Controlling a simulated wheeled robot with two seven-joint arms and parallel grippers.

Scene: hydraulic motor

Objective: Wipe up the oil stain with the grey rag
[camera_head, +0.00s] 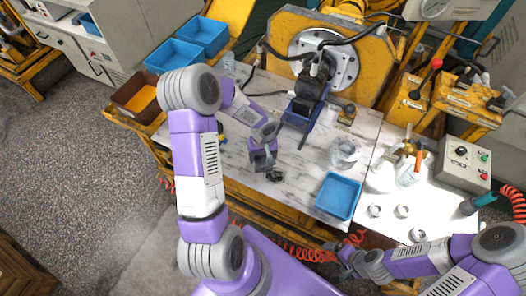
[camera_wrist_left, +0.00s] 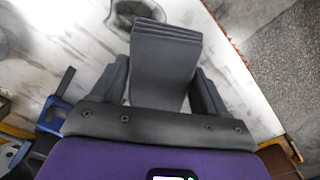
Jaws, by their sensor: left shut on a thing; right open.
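My left gripper (camera_head: 265,163) is over the white marbled worktop, near its front edge. In the left wrist view its fingers are shut on the grey rag (camera_wrist_left: 166,58), which sticks out beyond them as a folded slab. A small dark oil stain (camera_head: 275,176) lies on the worktop just by the gripper. It also shows in the left wrist view (camera_wrist_left: 137,10), beyond the rag's far end and partly hidden by it. I cannot tell whether the rag touches the worktop. My right gripper (camera_head: 346,260) is open and empty, low in front of the bench.
A blue tray (camera_head: 338,195) and a clear round part (camera_head: 345,152) stand right of the stain. A hydraulic motor in a blue holder (camera_head: 305,105) stands behind. White bottles (camera_head: 398,172) and metal rings (camera_head: 402,211) are further right. The worktop around the stain is mostly clear.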

